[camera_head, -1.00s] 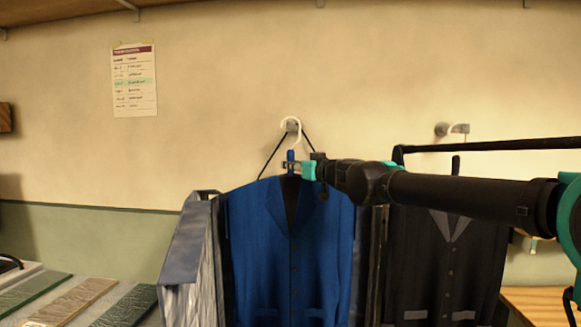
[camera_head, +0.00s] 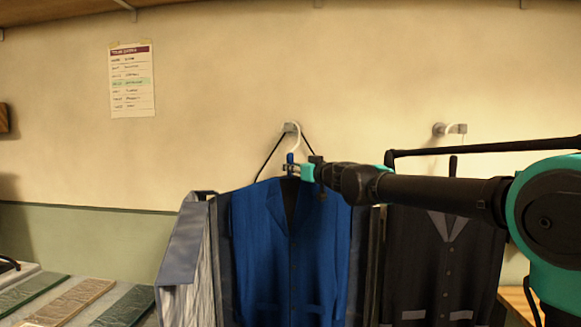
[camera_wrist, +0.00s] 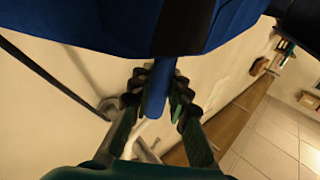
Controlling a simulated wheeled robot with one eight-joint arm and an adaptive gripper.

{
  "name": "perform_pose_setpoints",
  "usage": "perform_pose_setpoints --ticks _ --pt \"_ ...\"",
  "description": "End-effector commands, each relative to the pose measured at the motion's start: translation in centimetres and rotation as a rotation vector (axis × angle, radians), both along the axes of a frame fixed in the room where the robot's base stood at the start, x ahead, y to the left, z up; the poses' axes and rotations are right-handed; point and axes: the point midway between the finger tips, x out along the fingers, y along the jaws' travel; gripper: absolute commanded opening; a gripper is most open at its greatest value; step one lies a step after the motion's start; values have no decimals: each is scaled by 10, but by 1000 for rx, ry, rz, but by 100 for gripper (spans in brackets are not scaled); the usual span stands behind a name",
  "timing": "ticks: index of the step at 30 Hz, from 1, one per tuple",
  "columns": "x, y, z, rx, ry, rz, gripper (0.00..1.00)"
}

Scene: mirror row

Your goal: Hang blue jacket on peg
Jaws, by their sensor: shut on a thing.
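The blue jacket (camera_head: 260,235) hangs upright on a hanger with a blue neck (camera_head: 290,158) and a white hook (camera_head: 296,137). My gripper (camera_head: 296,170) is shut on the blue neck, just above the collar. In the wrist view the fingers (camera_wrist: 156,95) close around the blue neck (camera_wrist: 154,100), with the jacket (camera_wrist: 90,22) above. The white hook overlaps a grey wall peg (camera_head: 289,127); I cannot tell whether it rests on it. A black cord (camera_head: 268,160) slopes down both sides from that peg.
A grey-striped garment (camera_head: 188,255) hangs close on the left. A dark jacket (camera_head: 445,265) hangs close on the right. Another peg (camera_head: 440,129) is on the wall at right. Samples (camera_head: 75,300) lie at lower left. The wall above is clear apart from a paper list (camera_head: 132,85).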

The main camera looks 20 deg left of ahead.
Motion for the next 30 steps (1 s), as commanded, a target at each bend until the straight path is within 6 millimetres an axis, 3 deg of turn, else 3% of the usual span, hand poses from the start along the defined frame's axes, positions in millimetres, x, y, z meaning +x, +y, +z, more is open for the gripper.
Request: perform_pose_setpoints --ticks 11,12,17,23,30 --pt "0 0 -2 0 0 0 0" --pt "0 0 -2 0 0 0 20" --pt "0 0 -2 0 0 0 40" --pt "0 0 -2 0 0 0 41" --pt "0 0 -2 0 0 0 68"
